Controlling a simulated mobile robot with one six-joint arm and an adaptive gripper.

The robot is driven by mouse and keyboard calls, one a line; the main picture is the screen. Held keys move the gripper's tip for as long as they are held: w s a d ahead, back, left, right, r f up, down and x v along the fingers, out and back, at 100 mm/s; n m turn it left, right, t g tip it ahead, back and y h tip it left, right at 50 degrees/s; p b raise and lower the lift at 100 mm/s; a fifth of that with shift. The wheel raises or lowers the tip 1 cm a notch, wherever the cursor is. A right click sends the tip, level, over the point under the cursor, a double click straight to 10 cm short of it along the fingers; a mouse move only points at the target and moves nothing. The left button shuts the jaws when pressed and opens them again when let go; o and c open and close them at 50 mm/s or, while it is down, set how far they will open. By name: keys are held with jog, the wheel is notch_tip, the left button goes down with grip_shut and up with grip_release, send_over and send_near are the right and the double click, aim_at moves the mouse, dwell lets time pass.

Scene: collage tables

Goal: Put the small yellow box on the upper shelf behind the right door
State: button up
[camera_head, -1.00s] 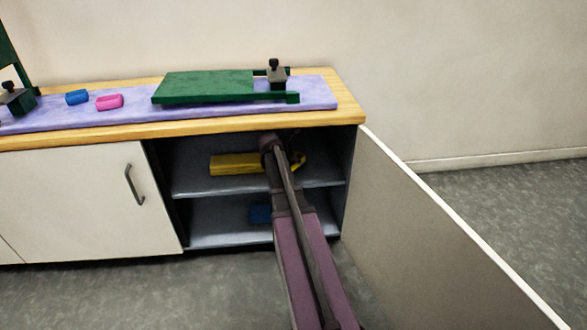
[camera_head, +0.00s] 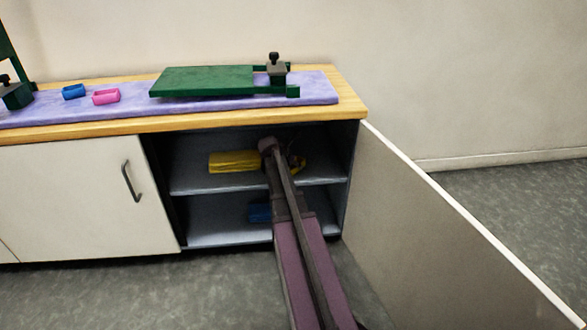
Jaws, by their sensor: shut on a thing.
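The right door (camera_head: 430,235) is swung wide open, showing an upper shelf (camera_head: 200,184) and a lower shelf (camera_head: 220,232). My arm reaches into the upper compartment. My gripper (camera_head: 293,160) is mostly hidden behind my arm. I cannot tell whether the box touches the shelf. Another yellow thing (camera_head: 234,161), longer, lies on the upper shelf left of my arm.
A blue thing (camera_head: 259,213) lies on the lower shelf, partly behind my arm. The left door (camera_head: 80,200) is shut. On the countertop are a purple mat (camera_head: 320,88), a green board (camera_head: 205,81) with a clamp, and blue (camera_head: 74,92) and pink (camera_head: 106,96) boxes.

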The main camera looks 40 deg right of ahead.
jog(key=shift+f, duration=0.25)
jog(key=o, duration=0.8)
jog(key=shift+r, duration=0.1)
jog(key=shift+r, duration=0.2)
jog(key=shift+s+a+r+p, duration=0.1)
jog(key=shift+a+r+p, duration=0.25)
jog(key=shift+p, duration=0.2)
jog(key=p+v, duration=0.3)
jog(key=v, duration=0.1)
jog(key=shift+a+r, duration=0.1)
jog(key=shift+r, duration=0.15)
jog(key=s+a, duration=0.2)
jog(key=a, duration=0.9)
jog(key=shift+s+a+f, duration=0.2)
jog(key=shift+s+f, duration=0.1)
jog(key=shift+s, duration=0.05)
